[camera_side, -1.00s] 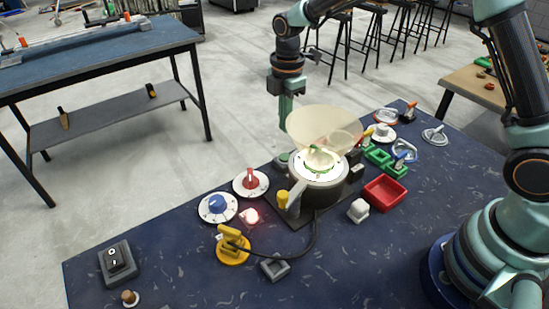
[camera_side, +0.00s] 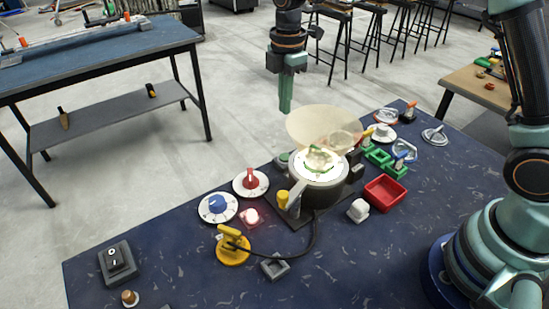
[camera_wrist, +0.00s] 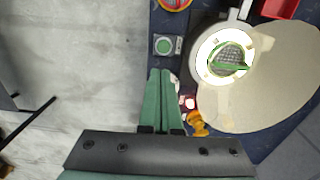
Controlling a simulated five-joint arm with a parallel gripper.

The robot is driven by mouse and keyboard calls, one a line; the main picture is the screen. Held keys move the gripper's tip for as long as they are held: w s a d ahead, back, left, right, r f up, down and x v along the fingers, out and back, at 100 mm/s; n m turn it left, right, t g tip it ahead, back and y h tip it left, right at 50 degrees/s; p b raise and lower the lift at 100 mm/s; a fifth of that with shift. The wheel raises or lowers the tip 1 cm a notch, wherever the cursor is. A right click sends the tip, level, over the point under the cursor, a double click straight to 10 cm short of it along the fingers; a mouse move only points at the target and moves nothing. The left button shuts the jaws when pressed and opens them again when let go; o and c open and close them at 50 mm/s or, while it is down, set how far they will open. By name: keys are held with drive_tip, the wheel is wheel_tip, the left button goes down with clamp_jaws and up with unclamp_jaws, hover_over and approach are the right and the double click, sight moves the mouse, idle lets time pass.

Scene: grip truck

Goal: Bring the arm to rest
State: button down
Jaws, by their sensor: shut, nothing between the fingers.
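My gripper (camera_side: 285,104) is shut and empty. In the side view it points straight down, above and behind the round machine (camera_side: 318,178) on the blue table, apart from everything. In the wrist view the two green fingers of my gripper (camera_wrist: 160,74) lie together, beside the machine's lit white ring (camera_wrist: 200,62). A clear beige disc (camera_side: 325,125) stands tilted up at the machine like a raised lid. Something small with green parts sits inside the lit ring.
The air around my gripper is free.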

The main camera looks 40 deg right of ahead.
drive_tip(key=shift+r, duration=0.1)
drive_tip(key=s+d+r+m+t, duration=0.2)
drive_tip(key=s+d+r+m, duration=0.3)
drive_tip(key=s+r+m, duration=0.3)
drive_tip(key=s+d+m+t, duration=0.3)
drive_tip(key=s+m, duration=0.7)
drive_tip(key=shift+d+r, duration=0.3)
drive_tip(key=shift+s, duration=0.1)
idle(0.5)
